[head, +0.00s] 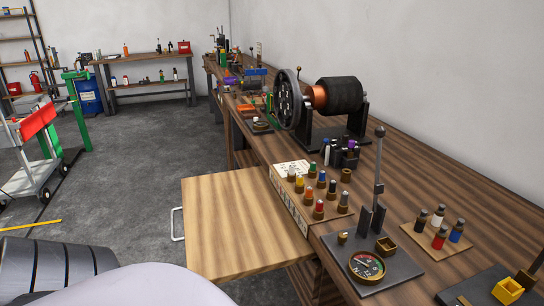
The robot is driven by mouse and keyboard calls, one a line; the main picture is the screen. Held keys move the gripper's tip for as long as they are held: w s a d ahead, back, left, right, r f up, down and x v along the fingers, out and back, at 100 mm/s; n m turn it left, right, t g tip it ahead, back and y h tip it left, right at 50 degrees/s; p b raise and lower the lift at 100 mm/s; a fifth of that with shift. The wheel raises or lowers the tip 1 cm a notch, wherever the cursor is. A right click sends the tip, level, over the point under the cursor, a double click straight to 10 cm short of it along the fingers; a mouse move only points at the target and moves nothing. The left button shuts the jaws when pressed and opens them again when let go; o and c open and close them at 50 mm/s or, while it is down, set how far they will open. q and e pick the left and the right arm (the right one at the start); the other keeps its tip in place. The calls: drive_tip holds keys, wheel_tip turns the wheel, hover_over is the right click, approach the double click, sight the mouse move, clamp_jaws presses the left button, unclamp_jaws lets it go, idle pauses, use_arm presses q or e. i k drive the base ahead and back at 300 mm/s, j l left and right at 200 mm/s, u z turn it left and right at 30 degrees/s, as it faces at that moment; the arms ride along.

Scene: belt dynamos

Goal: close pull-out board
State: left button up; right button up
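The pull-out board (225,222) is a light wooden panel. It sticks out from the front of the long wooden workbench (420,189), toward the left, and its top is bare. A pale metal handle (178,224) is on its outer left edge. Neither of my grippers shows in the head view. A pale rounded shape and a dark ribbed grey shape at the bottom left cover the floor near the board's front corner.
On the bench stand a dynamo with a black drum (339,95) and wheel, a box of colored plugs (312,197), and a compass plate (367,265). A red-topped cart (38,122) stands at the left.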

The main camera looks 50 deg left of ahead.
sight(237, 224)
drive_tip(key=k, duration=0.5)
drive_tip(key=k+u, duration=0.15)
drive_tip(key=u, duration=0.85)
drive_tip(key=i+j+u, duration=0.2)
drive_tip(key=u, duration=0.2)
drive_tip(key=i+j+u, duration=0.1)
drive_tip(key=i+u, duration=0.15)
drive_tip(key=u, duration=0.2)
drive_tip(key=i, duration=0.25)
